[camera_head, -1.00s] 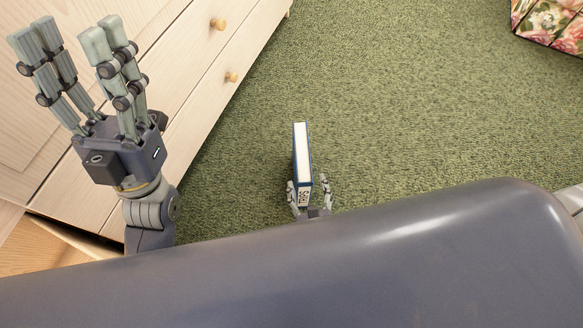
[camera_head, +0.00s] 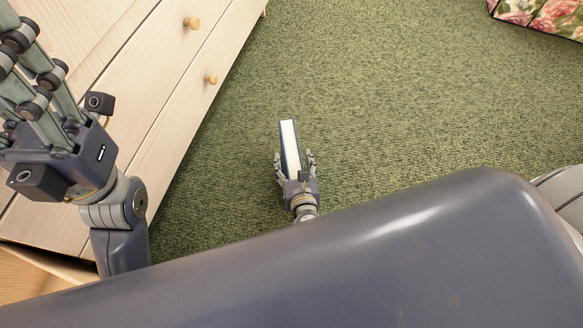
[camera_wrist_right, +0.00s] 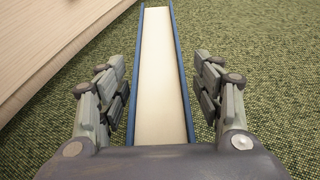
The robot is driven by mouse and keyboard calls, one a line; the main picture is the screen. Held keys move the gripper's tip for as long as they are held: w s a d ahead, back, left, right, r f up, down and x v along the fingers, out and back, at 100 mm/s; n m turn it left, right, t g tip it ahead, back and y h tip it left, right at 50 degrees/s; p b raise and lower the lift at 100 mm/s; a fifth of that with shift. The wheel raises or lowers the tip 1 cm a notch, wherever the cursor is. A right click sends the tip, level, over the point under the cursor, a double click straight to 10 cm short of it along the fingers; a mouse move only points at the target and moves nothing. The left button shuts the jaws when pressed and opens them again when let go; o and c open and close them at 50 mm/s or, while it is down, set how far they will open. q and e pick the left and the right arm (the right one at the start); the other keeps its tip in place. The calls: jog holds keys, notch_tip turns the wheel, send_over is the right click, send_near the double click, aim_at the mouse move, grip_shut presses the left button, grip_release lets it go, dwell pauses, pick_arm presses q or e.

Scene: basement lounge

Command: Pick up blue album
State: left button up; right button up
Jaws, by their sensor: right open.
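The blue album (camera_head: 290,143) stands on its edge on the green carpet, its white page side facing up between blue covers. In the right wrist view the album (camera_wrist_right: 159,75) runs away from the camera between the fingers. My right gripper (camera_head: 295,160) is open, with one finger on each side of the album. In the wrist view a gap shows between each finger of it (camera_wrist_right: 165,88) and the covers. My left gripper (camera_head: 30,80) is at the left in front of the dresser, partly cut off by the frame edge, its fingers apart and empty.
A pale wooden dresser (camera_head: 150,95) with round knobs stands at the left, close to my left arm. A floral-patterned item (camera_head: 545,15) lies at the top right. The carpet (camera_head: 400,100) around the album is clear.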

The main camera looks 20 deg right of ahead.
jog(key=shift+w+f, duration=0.15)
jog(key=shift+w, duration=0.3)
jog(key=shift+c, duration=0.2)
grip_shut()
jog(key=shift+r, duration=0.2)
